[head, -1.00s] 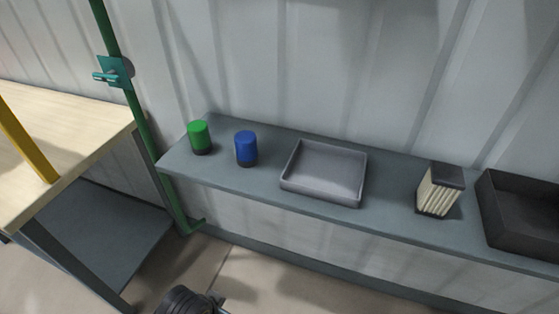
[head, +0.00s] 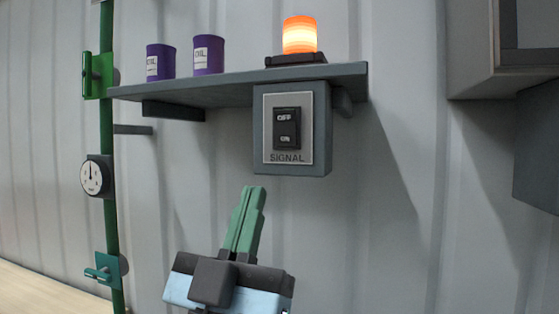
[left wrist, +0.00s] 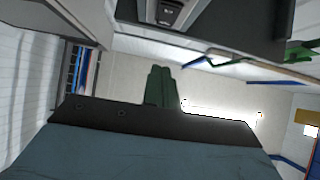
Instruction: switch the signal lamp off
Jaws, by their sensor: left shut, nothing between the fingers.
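The signal lamp (head: 300,36) glows orange on a dark base on the wall shelf. Below the shelf hangs a grey switch box (head: 322,130) with a light plate lettered SIGNAL. Its black rocker switch (head: 287,128) reads OFF at the top and ON at the bottom. My left gripper (head: 254,190) is shut and empty, its green fingers pointing up, below and left of the switch in the picture, apart from it. In the left wrist view the shut fingers (left wrist: 160,70) show below the switch box (left wrist: 208,22), whose plate is partly cut off at the top edge.
Two purple oil cans (head: 208,55) stand on the shelf (head: 230,86) left of the lamp. A green pipe (head: 107,150) with a gauge (head: 96,177) and valves runs up the left. Grey cabinets hang at the right. The wall below the box is clear.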

